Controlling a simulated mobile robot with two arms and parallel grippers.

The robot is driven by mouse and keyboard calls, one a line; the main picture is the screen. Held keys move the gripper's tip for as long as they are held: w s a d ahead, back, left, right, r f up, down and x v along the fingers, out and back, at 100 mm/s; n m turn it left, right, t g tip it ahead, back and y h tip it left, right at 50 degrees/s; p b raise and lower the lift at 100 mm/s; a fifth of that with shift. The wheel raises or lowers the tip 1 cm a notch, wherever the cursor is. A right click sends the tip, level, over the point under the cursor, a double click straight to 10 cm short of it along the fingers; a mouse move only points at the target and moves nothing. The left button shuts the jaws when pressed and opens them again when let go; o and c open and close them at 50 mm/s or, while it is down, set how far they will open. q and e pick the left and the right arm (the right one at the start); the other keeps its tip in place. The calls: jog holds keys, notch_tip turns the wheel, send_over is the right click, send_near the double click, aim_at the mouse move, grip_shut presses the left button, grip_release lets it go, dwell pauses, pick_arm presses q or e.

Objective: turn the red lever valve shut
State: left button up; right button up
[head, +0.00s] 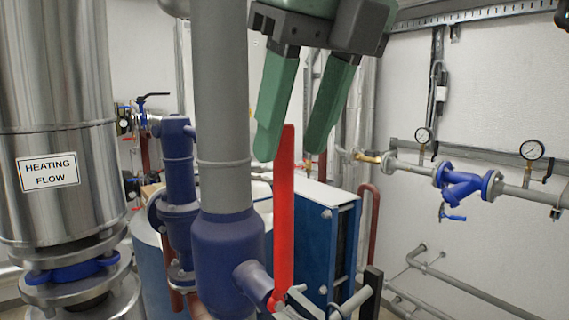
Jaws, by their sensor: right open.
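The red lever (284,220) stands upright in front of the blue valve body (228,262) on a vertical grey pipe. Its lower end meets a stub on the valve's right side, and its tip points up. My right gripper (292,152) comes down from the top with two green fingers spread apart. The lever's tip shows between the fingertips, nearer the left finger. I cannot tell whether a finger touches it. My left gripper is not in view.
The grey pipe (222,110) rises close to the left of the gripper. A blue plate exchanger (312,240) stands behind the lever. A steel column labelled HEATING FLOW (60,110) is at left. Wall pipes with gauges (532,150) and a blue strainer (465,185) are at right.

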aim_at(286, 161)
jog(key=x, duration=0.3)
jog(key=shift+a+f+p, duration=0.15)
jog(key=shift+f+p, duration=0.15)
jog(key=shift+f, duration=0.1)
jog(key=shift+w+a+f, duration=0.1)
jog(key=shift+w+f, duration=0.45)
jog(key=shift+w, duration=0.1)
jog(key=shift+s, duration=0.15)
jog(key=shift+s+r, duration=0.1)
jog(key=shift+s, duration=0.1)
jog(key=shift+c, duration=0.7)
jog(key=c, duration=0.6)
grip_shut()
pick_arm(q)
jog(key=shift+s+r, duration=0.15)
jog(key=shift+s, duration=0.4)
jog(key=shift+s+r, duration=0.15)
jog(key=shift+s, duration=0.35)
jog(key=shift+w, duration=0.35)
